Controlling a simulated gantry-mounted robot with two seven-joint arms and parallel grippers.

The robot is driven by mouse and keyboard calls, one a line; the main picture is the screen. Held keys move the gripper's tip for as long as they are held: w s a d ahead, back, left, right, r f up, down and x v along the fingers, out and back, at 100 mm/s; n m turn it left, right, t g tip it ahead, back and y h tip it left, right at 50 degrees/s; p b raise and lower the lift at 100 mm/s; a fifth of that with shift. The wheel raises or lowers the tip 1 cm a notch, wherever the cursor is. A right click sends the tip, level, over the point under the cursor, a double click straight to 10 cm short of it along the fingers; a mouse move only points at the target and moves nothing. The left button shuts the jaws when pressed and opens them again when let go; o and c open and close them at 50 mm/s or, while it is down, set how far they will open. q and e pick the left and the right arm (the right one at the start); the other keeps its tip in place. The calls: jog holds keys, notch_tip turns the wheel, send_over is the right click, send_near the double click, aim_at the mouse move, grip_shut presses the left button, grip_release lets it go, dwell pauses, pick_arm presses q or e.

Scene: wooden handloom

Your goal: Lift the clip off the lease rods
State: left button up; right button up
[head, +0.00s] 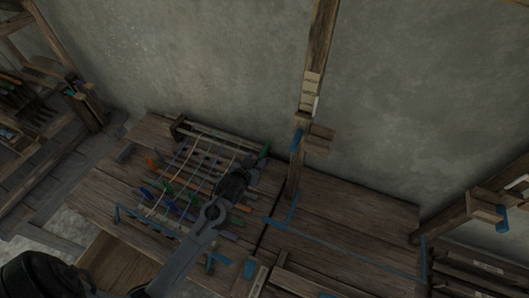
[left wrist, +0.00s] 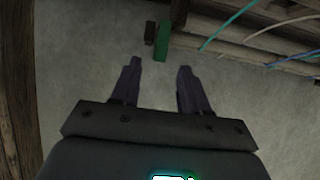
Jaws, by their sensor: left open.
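A small green clip (left wrist: 162,41) shows at the top of the left wrist view, at the end of the pale lease rods (left wrist: 262,47), with a dark brown block (left wrist: 150,32) beside it. In the head view the green clip (head: 265,151) is small and dim at the right end of the rods (head: 215,136). My left gripper (left wrist: 158,72) is open and empty. Its two fingers point toward the clip, which lies beyond the tips and apart from them. In the head view my left gripper (head: 250,170) is just below and left of the clip. My right gripper is not in view.
Pale warp threads (head: 180,165) and several coloured sticks (head: 165,195) lie across the wooden table (head: 110,180) under and left of my left arm. A wooden post (head: 312,80) stands just right of the clip. The right tabletop (head: 350,215) is mostly clear, with blue line markings.

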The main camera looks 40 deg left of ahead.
aim_at(263, 152)
pick_arm(q)
jog(key=shift+w+r+b+x, duration=0.1)
jog(key=shift+r+b+x, duration=0.1)
jog(key=shift+x, duration=1.4)
jog(key=shift+w+r+b+x, duration=0.1)
jog(key=shift+r+b+x, duration=0.1)
jog(key=shift+x, duration=1.35)
grip_shut()
